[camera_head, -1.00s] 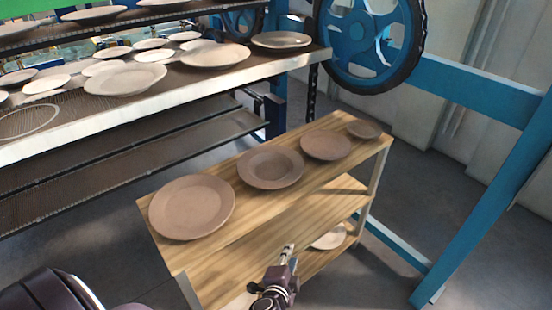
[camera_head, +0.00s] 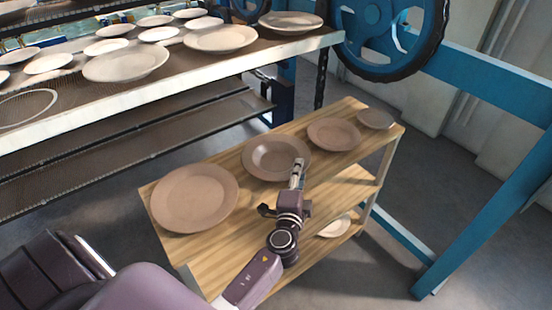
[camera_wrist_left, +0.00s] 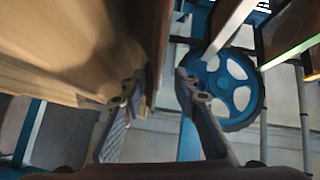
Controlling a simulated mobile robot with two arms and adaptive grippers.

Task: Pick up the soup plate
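The soup plate (camera_head: 262,157) is brown with a wide rim and a sunken middle. It lies on the wooden top of the shelf unit (camera_head: 239,220), second from the left in a row of plates. My left gripper (camera_head: 298,168) is at its right front rim and hides part of it. In the left wrist view the fingers of this gripper (camera_wrist_left: 158,82) are apart. A brown edge reaches toward the gap between them; I cannot tell if they touch it. My right gripper is not in view.
A larger brown plate (camera_head: 194,198) lies to the left, and two smaller plates (camera_head: 333,133) (camera_head: 375,119) to the right. A drying rack (camera_head: 230,62) with several plates stands behind, near a blue wheel (camera_head: 385,32). A pale plate (camera_head: 334,227) is on a lower shelf.

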